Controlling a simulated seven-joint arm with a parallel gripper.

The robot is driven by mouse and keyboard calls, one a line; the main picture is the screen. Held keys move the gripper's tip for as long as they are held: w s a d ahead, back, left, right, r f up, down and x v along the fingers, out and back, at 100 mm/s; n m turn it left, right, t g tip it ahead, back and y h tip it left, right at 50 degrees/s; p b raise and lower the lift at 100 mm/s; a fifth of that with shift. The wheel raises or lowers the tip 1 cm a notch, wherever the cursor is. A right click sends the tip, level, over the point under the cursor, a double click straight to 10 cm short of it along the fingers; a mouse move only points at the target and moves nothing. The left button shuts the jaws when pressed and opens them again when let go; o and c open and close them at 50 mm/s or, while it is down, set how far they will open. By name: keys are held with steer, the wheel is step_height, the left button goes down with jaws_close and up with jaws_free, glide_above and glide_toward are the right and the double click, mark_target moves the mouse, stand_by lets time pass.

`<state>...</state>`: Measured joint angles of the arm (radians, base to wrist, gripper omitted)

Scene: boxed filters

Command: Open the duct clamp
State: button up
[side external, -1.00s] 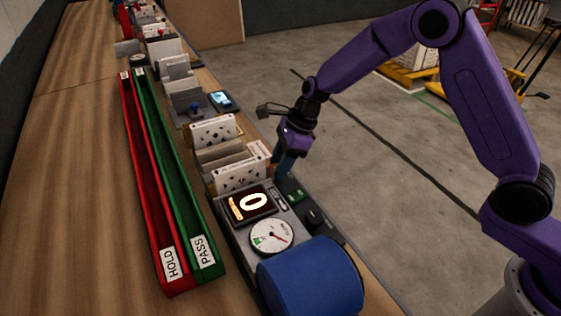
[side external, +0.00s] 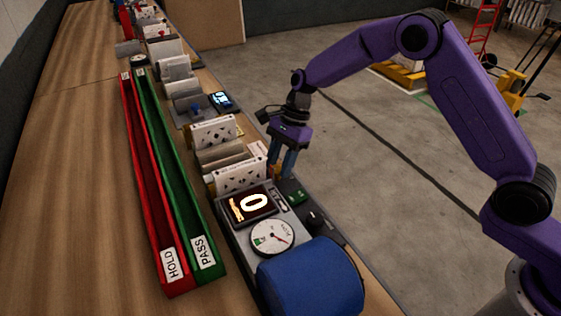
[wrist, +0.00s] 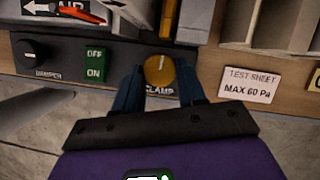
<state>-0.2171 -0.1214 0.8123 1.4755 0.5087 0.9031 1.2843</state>
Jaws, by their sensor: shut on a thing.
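The clamp knob (wrist: 159,70) is a round orange-yellow knob with a pale pointer line, on the panel above a partly covered CLAMP label. In the wrist view my gripper (wrist: 160,84) has its two blue fingers on either side of the knob, shut on it. The pointer line stands about upright. In the side external view my gripper (side external: 280,172) points down at the bench's right edge, beside the boxed filters, and the knob is mostly hidden there.
Left of the clamp are a green OFF/ON switch (wrist: 95,64) and a black damper knob (wrist: 32,53). A TEST SHEET card (wrist: 250,86) reads MAX 60 Pa. A blue cylinder (side external: 312,280) stands in front.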

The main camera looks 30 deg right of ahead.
steer(key=shift+n, duration=0.5)
steer(key=o, duration=1)
steer(key=shift+r, duration=0.1)
steer(key=v, duration=1.7)
steer(key=shift+w+a+r, duration=0.15)
steer(key=shift+w+r, duration=0.05)
steer(key=shift+w, duration=0.15)
